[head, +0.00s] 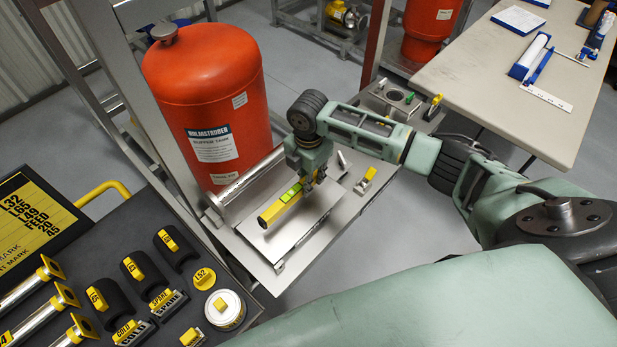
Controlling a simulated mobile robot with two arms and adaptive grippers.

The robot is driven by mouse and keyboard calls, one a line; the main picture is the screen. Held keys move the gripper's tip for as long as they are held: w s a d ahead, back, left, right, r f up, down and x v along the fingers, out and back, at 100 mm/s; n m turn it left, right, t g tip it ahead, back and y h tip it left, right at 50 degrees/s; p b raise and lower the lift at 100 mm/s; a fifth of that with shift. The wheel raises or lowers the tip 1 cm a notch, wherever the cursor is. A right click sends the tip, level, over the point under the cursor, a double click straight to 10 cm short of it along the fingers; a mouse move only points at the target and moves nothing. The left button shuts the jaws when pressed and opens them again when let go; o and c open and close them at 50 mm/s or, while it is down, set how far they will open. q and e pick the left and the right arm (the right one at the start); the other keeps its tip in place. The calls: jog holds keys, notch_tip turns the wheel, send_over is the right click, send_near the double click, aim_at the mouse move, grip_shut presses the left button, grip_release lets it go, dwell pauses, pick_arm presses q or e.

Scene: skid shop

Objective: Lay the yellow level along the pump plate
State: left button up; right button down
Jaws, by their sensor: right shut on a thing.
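The yellow level (279,207) has a green vial window and shows near the middle of the head view. My right gripper (306,183) points down and is shut on the level near its far end. The level is over the silver pump plate (293,232), running from lower left to upper right. I cannot tell whether its underside touches the plate. The jaws partly hide the far end of the level. My left gripper is not in view.
An orange-red buffer tank (205,95) stands behind the plate. A dark tray (115,215) with yellow-tagged parts lies at the lower left. A metal frame post (145,110) rises left of the tank. A beige table (500,75) is at the upper right.

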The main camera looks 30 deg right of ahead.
jog(key=shift+f, duration=0.2)
jog(key=shift+p, duration=0.4)
dwell(0.8)
jog(key=shift+f, duration=0.2)
dwell(0.6)
jog(key=shift+f+b, duration=0.4)
jog(key=shift+f, duration=0.55)
jog(key=shift+f, duration=0.25)
jog(key=shift+f, duration=0.1)
jog(key=shift+f+b, duration=0.3)
jog(key=shift+f, duration=0.05)
jog(key=shift+f, duration=0.3)
dwell(0.6)
